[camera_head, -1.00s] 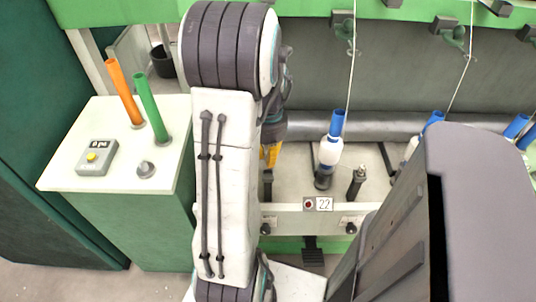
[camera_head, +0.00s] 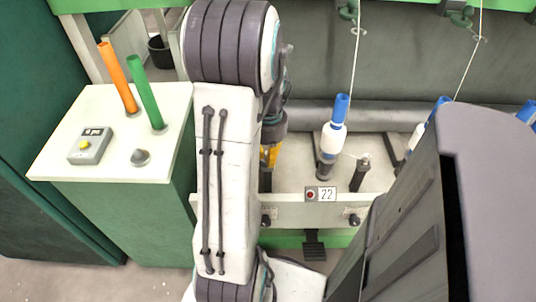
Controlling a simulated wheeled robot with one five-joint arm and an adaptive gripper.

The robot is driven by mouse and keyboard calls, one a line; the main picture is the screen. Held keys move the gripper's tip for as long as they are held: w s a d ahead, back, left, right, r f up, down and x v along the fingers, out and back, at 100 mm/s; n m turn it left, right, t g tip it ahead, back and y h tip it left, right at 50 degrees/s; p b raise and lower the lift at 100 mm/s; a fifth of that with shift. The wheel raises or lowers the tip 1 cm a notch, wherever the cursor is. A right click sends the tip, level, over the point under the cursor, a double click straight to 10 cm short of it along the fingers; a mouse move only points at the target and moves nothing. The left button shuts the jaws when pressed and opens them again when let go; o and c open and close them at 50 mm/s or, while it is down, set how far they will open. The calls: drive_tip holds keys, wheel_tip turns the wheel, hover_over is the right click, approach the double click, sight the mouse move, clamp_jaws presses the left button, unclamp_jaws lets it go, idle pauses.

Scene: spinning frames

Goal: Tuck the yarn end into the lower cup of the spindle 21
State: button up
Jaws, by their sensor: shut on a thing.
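My gripper (camera_head: 268,156) shows only in part, low behind my own white arm. A bit of yellow shows at its lower end, and its fingertips are mostly hidden. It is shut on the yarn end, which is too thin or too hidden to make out. Spindle 21 and its lower cup are not clearly visible; my arm covers the place left of the 22 plate (camera_head: 327,194). A dark post (camera_head: 266,180) stands just below my gripper; I cannot tell whether it belongs to spindle 21.
A blue-topped white bobbin (camera_head: 332,139) stands above plate 22, with yarn rising from it and a short dark post (camera_head: 361,172) to its right. A white-topped cabinet (camera_head: 100,160) holds orange (camera_head: 118,78) and green (camera_head: 146,92) tubes at left. The white rail (camera_head: 292,209) crosses in front.

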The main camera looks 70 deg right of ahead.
drive_tip(key=shift+f, duration=0.25)
drive_tip(key=o, duration=0.8)
drive_tip(key=shift+r, duration=0.15)
wheel_tip(320, 180, up, 12)
drive_tip(key=shift+d+f, duration=0.1)
idle(0.3)
idle(0.6)
